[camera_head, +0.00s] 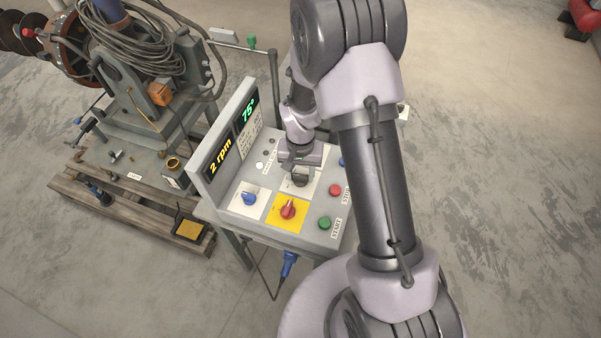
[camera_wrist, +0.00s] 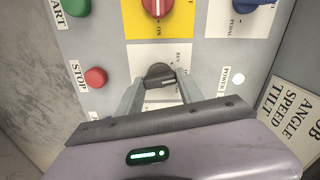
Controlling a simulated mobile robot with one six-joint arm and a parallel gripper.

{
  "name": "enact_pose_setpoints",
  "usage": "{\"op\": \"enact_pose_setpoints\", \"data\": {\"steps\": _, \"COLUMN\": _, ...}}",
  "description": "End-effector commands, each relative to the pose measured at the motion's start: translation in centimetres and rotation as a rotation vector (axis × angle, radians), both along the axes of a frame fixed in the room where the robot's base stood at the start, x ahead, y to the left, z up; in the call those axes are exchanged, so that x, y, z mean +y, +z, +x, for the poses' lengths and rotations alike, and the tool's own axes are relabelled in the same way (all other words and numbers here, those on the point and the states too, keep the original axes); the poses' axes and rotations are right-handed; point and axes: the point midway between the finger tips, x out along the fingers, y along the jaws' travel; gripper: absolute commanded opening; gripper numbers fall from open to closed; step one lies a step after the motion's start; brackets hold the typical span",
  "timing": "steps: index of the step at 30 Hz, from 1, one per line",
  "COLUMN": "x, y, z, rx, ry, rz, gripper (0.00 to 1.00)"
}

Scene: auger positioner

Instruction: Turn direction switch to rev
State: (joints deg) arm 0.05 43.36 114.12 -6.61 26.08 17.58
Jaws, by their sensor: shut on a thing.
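The direction switch is a black rotary knob (camera_wrist: 160,75) on a white plate (camera_wrist: 173,51), with small lettering that seems to read REV above it in the wrist view. A pale pointer line on the knob points roughly to the right in that view. My gripper (camera_wrist: 161,86) has one finger on each side of the knob and is shut on it. In the head view my gripper (camera_head: 300,173) reaches down onto the panel (camera_head: 315,238), and the dark knob (camera_head: 300,181) shows just below it.
A red knob on a yellow plate (camera_head: 288,209) and a blue knob (camera_head: 249,198) sit close by. Red STOP (camera_head: 335,190) and green START (camera_head: 324,222) buttons lie to the right. An upright display (camera_head: 232,140) reading 2 rpm and 75° borders the panel.

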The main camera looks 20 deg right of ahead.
Motion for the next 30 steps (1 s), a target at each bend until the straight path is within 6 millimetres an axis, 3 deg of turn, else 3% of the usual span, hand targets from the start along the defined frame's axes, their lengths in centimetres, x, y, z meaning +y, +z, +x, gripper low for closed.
{"op": "enact_pose_setpoints", "data": {"steps": 15, "x": 0.0, "y": 0.01, "z": 0.01, "rx": -0.001, "ry": 0.413, "rz": 0.0, "gripper": 0.03}}
{"op": "enact_pose_setpoints", "data": {"steps": 30, "x": 0.0, "y": 0.03, "z": 0.02, "rx": -0.001, "ry": 0.588, "rz": 0.0, "gripper": 0.03}}
